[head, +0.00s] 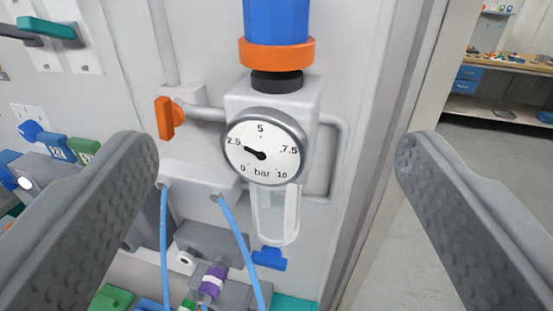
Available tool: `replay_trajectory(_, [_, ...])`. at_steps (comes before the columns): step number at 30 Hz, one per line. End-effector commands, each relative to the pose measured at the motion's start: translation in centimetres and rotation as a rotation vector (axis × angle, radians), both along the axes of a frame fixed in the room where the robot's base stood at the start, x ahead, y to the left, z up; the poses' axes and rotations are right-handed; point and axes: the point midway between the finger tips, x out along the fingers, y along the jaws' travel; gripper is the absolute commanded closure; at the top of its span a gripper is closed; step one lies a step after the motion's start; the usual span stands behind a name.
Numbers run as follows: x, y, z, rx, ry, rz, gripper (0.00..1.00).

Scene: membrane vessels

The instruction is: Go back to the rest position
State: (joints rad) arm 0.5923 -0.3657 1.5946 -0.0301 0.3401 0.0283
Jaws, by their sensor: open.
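My gripper (280,165) is open and empty, with one grey finger at the left and one at the right of the head view. Between the fingers, farther back, is a round pressure gauge (265,147) marked in bar. Its needle points near 2.5. Above the gauge are a black neck, an orange ring (276,53) and a blue knob (276,20). A clear bowl (275,215) hangs below it. No finger appears to touch the gauge, though the exact distance is hard to tell.
An orange valve handle (165,118) sits on the pipe left of the gauge. Blue tubes (164,245) hang from a grey block. A teal handle (47,29) is at the upper left. At the right, past the panel edge, are open floor (480,200) and a workbench (510,62).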

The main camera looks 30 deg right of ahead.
Motion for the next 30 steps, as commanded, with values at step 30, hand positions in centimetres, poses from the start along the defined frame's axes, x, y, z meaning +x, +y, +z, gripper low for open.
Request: replay_trajectory(30, [-10.3,27.0,-25.8,0.014,0.040,0.510,0.20])
